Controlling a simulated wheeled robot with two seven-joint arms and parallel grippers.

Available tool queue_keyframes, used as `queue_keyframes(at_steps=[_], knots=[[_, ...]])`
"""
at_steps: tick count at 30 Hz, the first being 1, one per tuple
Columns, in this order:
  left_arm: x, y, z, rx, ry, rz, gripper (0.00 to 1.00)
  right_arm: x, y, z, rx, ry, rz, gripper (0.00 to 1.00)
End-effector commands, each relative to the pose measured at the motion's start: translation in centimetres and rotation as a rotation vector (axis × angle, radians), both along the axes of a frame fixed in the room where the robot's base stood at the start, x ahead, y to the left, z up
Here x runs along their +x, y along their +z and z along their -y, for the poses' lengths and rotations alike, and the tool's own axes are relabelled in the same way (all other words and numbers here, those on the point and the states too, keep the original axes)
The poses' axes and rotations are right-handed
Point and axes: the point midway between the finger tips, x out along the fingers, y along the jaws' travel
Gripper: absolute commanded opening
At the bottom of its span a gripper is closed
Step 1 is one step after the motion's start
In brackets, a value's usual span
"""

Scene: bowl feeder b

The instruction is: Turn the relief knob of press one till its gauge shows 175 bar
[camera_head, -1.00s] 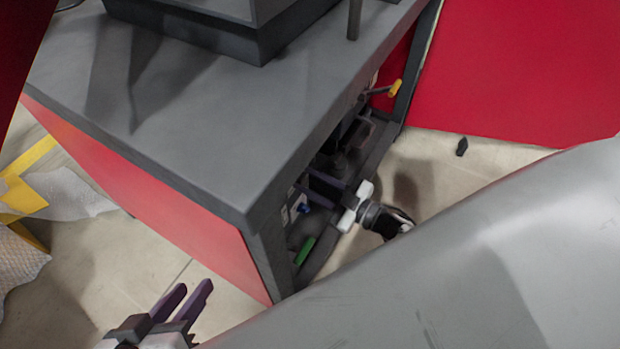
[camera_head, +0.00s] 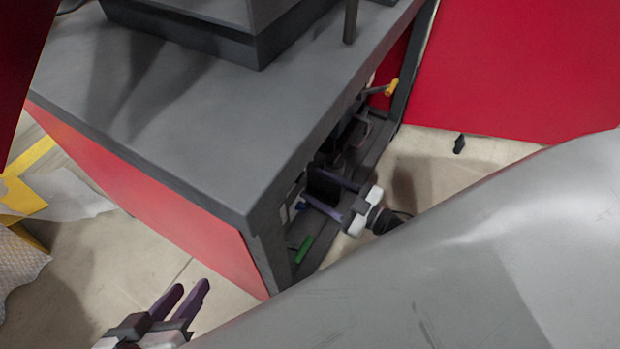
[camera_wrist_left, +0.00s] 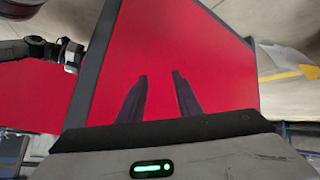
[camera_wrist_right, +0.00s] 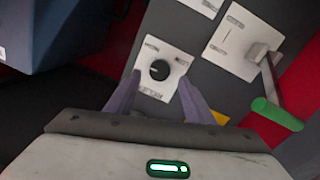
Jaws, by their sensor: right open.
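A round black knob (camera_wrist_right: 159,70) sits on a white labelled plate (camera_wrist_right: 150,88) in the right wrist view. I cannot read its labels. My right gripper (camera_wrist_right: 160,78) is open, with one purple finger on each side of the knob. I cannot tell whether the fingers touch it. In the head view this gripper (camera_head: 314,182) reaches into the open side of the grey and red press cabinet (camera_head: 190,110). My left gripper (camera_head: 188,290) is open and empty, low in front of the cabinet. In the left wrist view it (camera_wrist_left: 159,78) faces a red panel. No gauge can be made out.
A green-handled lever (camera_wrist_right: 277,114) stands right of the knob, beside another white plate (camera_wrist_right: 230,38). A yellow-handled lever (camera_head: 391,88) is at the opening's far end. A small black object (camera_head: 459,144) lies on the floor.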

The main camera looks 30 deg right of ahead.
Motion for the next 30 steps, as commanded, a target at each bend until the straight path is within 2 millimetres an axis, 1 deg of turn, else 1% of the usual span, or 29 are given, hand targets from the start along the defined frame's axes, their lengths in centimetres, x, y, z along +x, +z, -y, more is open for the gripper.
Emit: queue_keyframes(at_steps=[1, 6, 9, 12, 18, 30], knots=[[-0.1, -0.2, -0.2, 0.011, 0.0, -0.013, 0.31, -1.2, 0.2, 0.6, -0.002, 0.0, -0.004, 0.48], [-0.5, -1.2, -0.6, 0.041, -0.001, -0.043, 0.31, -4.0, 0.2, 2.1, -0.001, -0.001, -0.003, 0.48], [-0.5, -1.5, -0.8, 0.054, -0.001, -0.049, 0.31, -5.2, 0.2, 2.7, -0.001, -0.001, -0.003, 0.48], [-0.5, -1.7, -0.9, 0.06, -0.001, -0.054, 0.31, -5.9, 0.2, 3.1, 0.0, -0.001, -0.001, 0.48], [-0.6, -2.1, -1.0, 0.066, -0.003, -0.063, 0.31, -6.3, 0.1, 3.3, 0.0, -0.001, 0.0, 0.48], [-0.5, -1.8, -0.9, 0.061, -0.002, -0.057, 0.31, -6.3, 0.1, 3.3, 0.0, -0.001, 0.0, 0.48]])
